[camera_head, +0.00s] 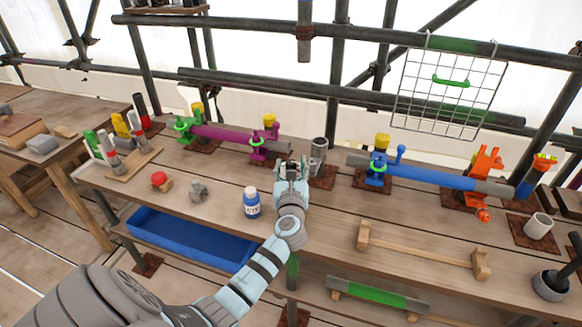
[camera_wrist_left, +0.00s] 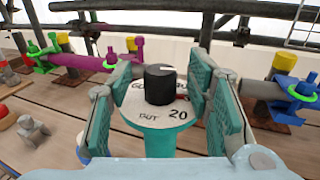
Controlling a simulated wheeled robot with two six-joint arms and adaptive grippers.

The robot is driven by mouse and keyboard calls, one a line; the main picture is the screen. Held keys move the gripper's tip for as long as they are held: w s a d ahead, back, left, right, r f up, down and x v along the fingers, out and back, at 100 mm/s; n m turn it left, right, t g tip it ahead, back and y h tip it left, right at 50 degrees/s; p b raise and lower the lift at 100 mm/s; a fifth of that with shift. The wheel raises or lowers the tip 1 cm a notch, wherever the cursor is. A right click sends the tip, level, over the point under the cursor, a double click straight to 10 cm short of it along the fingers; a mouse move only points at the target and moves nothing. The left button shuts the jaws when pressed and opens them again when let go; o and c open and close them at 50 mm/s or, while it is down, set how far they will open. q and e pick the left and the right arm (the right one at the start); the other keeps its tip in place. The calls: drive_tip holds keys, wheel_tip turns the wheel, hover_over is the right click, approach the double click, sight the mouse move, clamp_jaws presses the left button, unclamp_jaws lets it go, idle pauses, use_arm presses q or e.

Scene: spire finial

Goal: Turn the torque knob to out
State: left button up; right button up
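The torque knob (camera_wrist_left: 160,88) is a black cylinder with a small white mark at its far top edge. It stands on a white round dial (camera_wrist_left: 150,112) atop a teal body (camera_wrist_left: 173,143). The dial's near side reads "OUT" and "20"; other lettering is partly hidden by the knob and fingers. My left gripper (camera_wrist_left: 165,92) is open, its teal finger pads on both sides of the knob with gaps showing. In the head view my left gripper (camera_head: 291,168) is over the middle of the bench and hides the knob. My right gripper is not in view.
A blue-white bottle (camera_head: 251,203) stands just left of my left arm, and a grey cylinder (camera_head: 318,152) just right of the gripper. Purple (camera_head: 222,138) and blue (camera_head: 430,175) pipe assemblies lie behind. A wooden rack (camera_head: 420,250) is at right front.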

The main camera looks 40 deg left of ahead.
use_arm(q)
clamp_jaws()
